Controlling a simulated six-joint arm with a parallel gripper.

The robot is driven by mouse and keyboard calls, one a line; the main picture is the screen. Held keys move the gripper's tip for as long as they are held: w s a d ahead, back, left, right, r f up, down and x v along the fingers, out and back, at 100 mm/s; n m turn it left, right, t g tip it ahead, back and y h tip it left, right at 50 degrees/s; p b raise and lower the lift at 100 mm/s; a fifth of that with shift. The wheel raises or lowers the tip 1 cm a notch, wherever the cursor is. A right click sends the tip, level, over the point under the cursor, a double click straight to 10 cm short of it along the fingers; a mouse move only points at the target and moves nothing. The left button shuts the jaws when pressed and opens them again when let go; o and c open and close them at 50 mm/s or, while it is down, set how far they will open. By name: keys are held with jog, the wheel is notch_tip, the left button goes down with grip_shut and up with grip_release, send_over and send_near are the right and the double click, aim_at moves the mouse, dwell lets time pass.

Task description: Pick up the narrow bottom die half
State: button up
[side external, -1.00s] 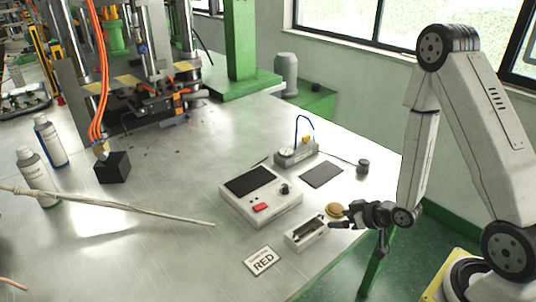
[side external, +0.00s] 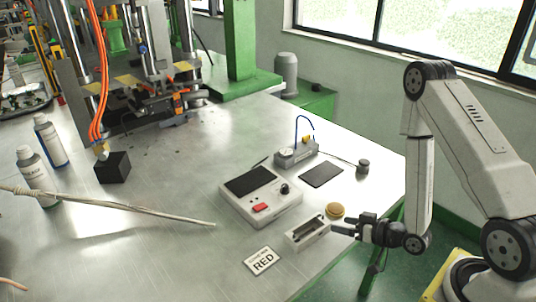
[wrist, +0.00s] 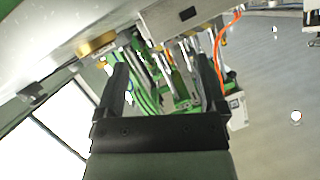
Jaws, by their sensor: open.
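The die half is a pale grey rectangular block (side external: 308,232) with a long dark recess in its top, lying on the table near its right edge. I take the grey block at the top of the wrist view (wrist: 180,20) to be the same piece. My gripper (side external: 346,224) is level and points left at the block's right end, with its fingertips close to it. Whether they touch cannot be told. In the wrist view my gripper (wrist: 167,75) has its two black fingers wide apart, with nothing held between them.
A round brass piece (side external: 335,210) sits just behind the fingers. A dark pad (side external: 321,174) and a gauge unit (side external: 296,153) lie farther back. The front table is mostly clear.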

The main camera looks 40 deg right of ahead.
aim_at(327, 220)
jog(key=shift+x, duration=0.85)
jog(key=shift+x, duration=2.65)
jog(key=c, duration=1.2)
jog(key=shift+s, duration=0.1)
grip_shut()
